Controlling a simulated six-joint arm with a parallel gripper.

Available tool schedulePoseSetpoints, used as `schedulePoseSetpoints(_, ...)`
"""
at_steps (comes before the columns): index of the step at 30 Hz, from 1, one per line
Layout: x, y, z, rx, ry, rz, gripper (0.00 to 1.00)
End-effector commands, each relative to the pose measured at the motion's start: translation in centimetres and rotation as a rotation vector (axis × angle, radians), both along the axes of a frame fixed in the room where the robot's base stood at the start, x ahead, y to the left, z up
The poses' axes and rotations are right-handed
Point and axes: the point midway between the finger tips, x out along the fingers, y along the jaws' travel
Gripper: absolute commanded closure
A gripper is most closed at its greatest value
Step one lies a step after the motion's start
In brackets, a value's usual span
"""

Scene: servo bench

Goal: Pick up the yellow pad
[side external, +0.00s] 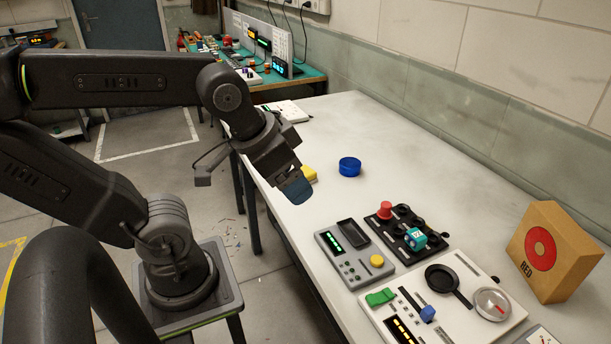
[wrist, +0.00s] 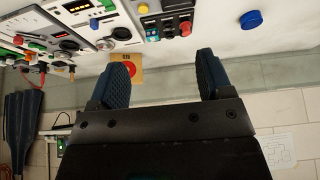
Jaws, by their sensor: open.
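The yellow pad (side external: 309,174) lies on the white table in the side external view, partly hidden behind my gripper (side external: 297,190). Only a yellow edge of it shows, to the right of the fingers. My gripper is above the table's near edge, and its height over the pad is hard to tell. In the wrist view my gripper (wrist: 162,73) shows two blue ribbed fingers wide apart with nothing between them. The yellow pad is not visible in the wrist view.
A blue round puck (side external: 350,166) sits right of the pad. Button and switch panels (side external: 355,258) fill the table's front, beside a cardboard box (side external: 553,252) marked RED. A white device (side external: 286,110) lies at the far end. The table between puck and wall is clear.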

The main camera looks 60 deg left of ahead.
Motion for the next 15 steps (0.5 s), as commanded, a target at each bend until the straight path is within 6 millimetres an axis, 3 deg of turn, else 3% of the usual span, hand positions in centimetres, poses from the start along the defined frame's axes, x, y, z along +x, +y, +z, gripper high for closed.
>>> schedulePoseSetpoints(10, 0.4, 0.3, 0.1, -0.004, 0.007, 0.029, 0.21)
schedulePoseSetpoints(15, 3.6, 2.5, 0.5, -0.035, 0.063, 0.250, 0.21)
